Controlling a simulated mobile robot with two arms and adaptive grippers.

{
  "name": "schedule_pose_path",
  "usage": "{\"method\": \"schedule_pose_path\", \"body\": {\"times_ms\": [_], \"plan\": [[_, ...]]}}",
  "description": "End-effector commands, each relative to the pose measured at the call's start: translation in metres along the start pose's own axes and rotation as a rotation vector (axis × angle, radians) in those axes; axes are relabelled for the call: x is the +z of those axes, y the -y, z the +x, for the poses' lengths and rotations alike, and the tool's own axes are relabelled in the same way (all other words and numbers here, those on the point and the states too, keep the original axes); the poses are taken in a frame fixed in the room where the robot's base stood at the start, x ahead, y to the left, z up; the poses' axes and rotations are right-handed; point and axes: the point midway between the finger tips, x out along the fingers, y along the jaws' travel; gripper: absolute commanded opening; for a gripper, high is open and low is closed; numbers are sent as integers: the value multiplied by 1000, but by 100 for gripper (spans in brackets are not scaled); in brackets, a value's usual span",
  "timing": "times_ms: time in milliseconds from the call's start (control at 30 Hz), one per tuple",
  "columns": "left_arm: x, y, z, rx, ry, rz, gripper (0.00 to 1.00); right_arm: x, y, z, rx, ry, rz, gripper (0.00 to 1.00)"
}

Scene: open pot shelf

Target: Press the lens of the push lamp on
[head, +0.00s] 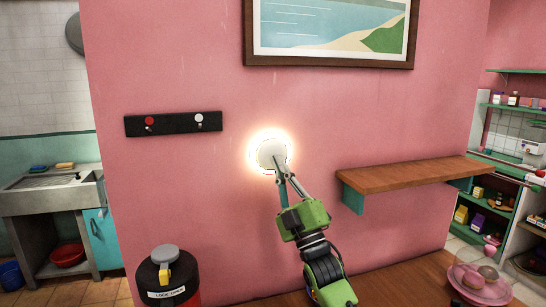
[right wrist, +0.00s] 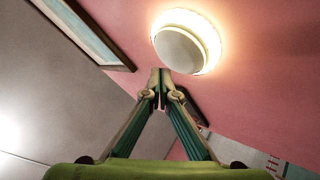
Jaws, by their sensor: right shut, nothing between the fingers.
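The push lamp (head: 270,152) is on the pink wall, a round pale lens with a bright warm glow around its rim. It is lit. It also shows in the right wrist view (right wrist: 180,48), its rim shining. My right gripper (head: 276,172) is shut and empty, its fingertips at the lower edge of the lamp in the head view. In the right wrist view the closed fingertips (right wrist: 160,76) appear just below the lens; I cannot tell whether they touch it. My left gripper is not in view.
A wooden wall shelf (head: 415,175) juts out right of the lamp. A black hook strip (head: 174,124) is on the wall to the left, and a framed picture (head: 330,30) hangs above.

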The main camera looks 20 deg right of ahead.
Motion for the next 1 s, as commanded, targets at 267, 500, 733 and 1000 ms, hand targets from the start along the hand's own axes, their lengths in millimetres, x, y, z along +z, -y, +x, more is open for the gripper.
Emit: {"method": "schedule_pose_path", "body": {"times_ms": [267,500,733,1000], "plan": [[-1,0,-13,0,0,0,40,-14,-16,-18,0,1,1,0],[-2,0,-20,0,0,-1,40,-26,-26,-34,-1,0,0,0],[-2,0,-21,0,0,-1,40,-28,-29,-39,0,0,0,0],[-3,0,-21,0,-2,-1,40,-28,-29,-39,0,0,0,0]]}}
